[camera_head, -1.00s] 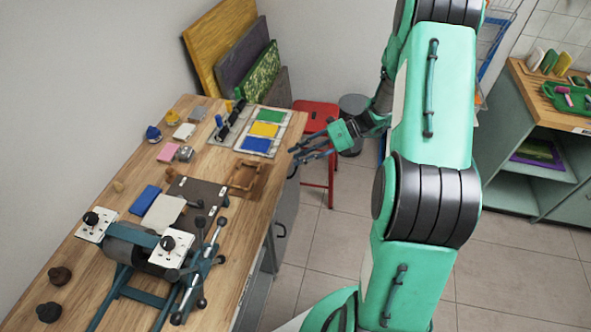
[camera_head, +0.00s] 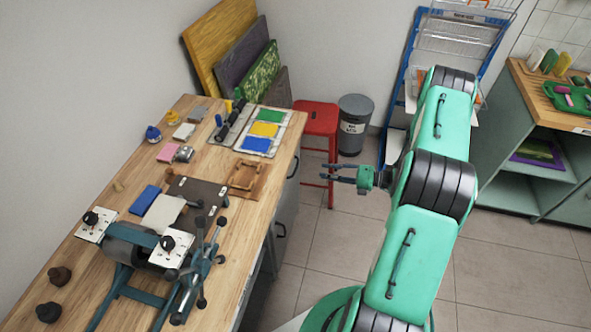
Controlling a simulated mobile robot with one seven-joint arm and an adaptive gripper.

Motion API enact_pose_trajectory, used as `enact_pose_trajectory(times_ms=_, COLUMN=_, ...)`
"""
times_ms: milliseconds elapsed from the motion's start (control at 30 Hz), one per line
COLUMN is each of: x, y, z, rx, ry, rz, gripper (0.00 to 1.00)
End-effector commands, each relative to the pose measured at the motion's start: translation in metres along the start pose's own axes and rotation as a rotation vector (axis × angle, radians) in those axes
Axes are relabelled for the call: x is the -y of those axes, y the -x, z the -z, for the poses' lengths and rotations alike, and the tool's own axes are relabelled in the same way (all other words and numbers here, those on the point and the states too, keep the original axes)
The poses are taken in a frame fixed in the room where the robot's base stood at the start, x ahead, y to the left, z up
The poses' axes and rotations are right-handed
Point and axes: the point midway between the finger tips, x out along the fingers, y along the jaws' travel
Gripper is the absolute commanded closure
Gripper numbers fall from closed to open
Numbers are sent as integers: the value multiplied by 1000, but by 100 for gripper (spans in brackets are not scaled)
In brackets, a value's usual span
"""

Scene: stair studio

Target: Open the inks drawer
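The workbench cabinet (camera_head: 284,214) has a grey-green front facing the aisle, seen at a steep angle. An upper dark handle (camera_head: 294,167) sits near its far end, and another dark handle (camera_head: 281,231) sits nearer to me. No drawer visibly sticks out from the front. No label naming the inks drawer can be read, so I cannot tell which front it is. My gripper (camera_head: 324,172) is open and empty, right of the far handle and apart from it. Its fingers point left toward the cabinet front.
A red stool (camera_head: 320,118) stands just behind my gripper, with a grey bin (camera_head: 354,122) beside it. The wooden benchtop (camera_head: 250,215) carries a press (camera_head: 150,255) and ink slabs (camera_head: 262,130). The tiled floor (camera_head: 335,250) in front of the cabinet is clear.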

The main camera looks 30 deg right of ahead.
Motion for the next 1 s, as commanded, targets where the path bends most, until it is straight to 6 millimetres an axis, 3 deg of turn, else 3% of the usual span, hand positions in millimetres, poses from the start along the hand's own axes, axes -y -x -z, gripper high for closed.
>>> enact_pose_trajectory(times_ms=367, x=0, y=-2, z=0, rx=-1, ry=1, rz=1, gripper=68)
enact_pose_trajectory(times_ms=567, x=0, y=-12, z=0, rx=-3, ry=2, rz=1, gripper=68)
enact_pose_trajectory(times_ms=1000, x=1, y=-74, z=1, rx=-5, ry=2, rz=1, gripper=68)
